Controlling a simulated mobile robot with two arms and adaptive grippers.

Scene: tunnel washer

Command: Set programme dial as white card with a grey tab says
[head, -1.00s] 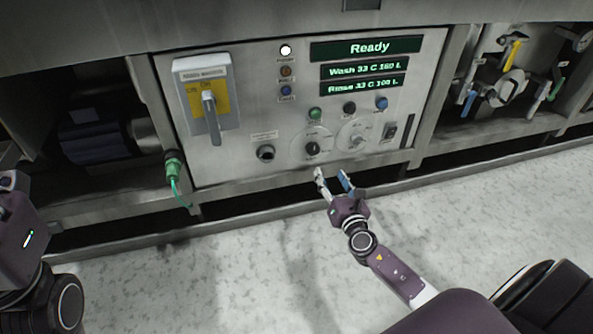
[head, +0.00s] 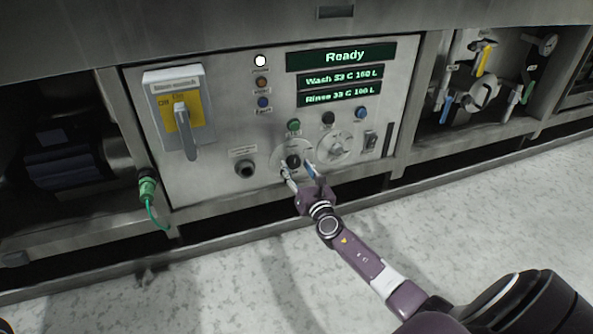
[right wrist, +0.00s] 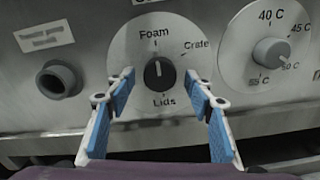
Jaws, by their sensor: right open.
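The programme dial (head: 293,161) is a black knob on a pale round plate, low on the grey control panel. In the right wrist view the black knob (right wrist: 159,73) has Foam above it, Crate at upper right and Lids below. Its white mark points up towards Foam. My right gripper (head: 298,171) is open, with its blue-padded fingers on either side of the knob and just below it in the picture. I cannot tell whether they touch it. My left gripper is out of view. I see no white card with a grey tab.
A temperature dial (right wrist: 272,54) with a grey knob is close on the right. A round socket (right wrist: 56,80) is on the left. The display (head: 341,55) reads Ready. A lever switch (head: 185,130) stands out at the panel's left. A green plug (head: 148,188) hangs beside it.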

